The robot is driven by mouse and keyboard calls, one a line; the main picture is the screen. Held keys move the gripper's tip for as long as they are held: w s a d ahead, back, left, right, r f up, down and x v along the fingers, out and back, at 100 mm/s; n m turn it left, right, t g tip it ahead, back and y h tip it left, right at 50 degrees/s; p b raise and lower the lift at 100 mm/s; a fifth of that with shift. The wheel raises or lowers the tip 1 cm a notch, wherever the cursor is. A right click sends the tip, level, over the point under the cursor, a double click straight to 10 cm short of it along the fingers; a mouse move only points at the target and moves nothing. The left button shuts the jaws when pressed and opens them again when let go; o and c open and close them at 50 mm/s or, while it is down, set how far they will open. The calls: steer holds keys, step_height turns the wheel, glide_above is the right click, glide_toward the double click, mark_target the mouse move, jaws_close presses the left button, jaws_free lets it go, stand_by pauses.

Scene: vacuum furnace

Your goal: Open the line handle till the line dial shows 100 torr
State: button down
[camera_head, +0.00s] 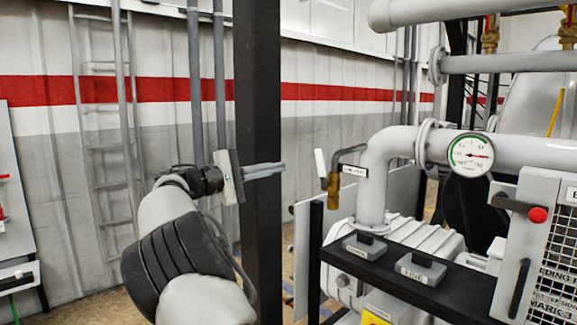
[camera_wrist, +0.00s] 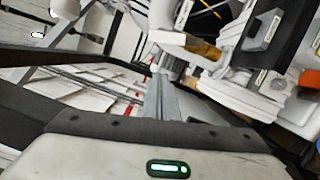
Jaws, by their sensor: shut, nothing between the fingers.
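A round white dial (camera_head: 470,155) with a green arc and a red needle sits on the large grey pipe in the head view. Its numbers are too small to read surely. A brass valve (camera_head: 334,190) with a bent grey tube and a pale upright lever (camera_head: 320,165) stands left of the pipe elbow. My gripper (camera_head: 284,168) is shut and empty, pointing right, a short gap left of that lever. My gripper's fingers also show in the wrist view (camera_wrist: 165,88).
A second labelled block (camera_head: 365,245) stands on the black ledge (camera_head: 450,285). A dark post (camera_head: 258,250) rises beside my gripper. A ladder (camera_head: 105,130) stands against the wall at left.

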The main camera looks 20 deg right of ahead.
steer(key=shift+s+a+f, duration=0.1)
steer(key=shift+a+f, duration=0.05)
steer(key=shift+a, duration=0.9)
steer(key=shift+a+f, duration=0.15)
steer(key=shift+a, duration=0.9)
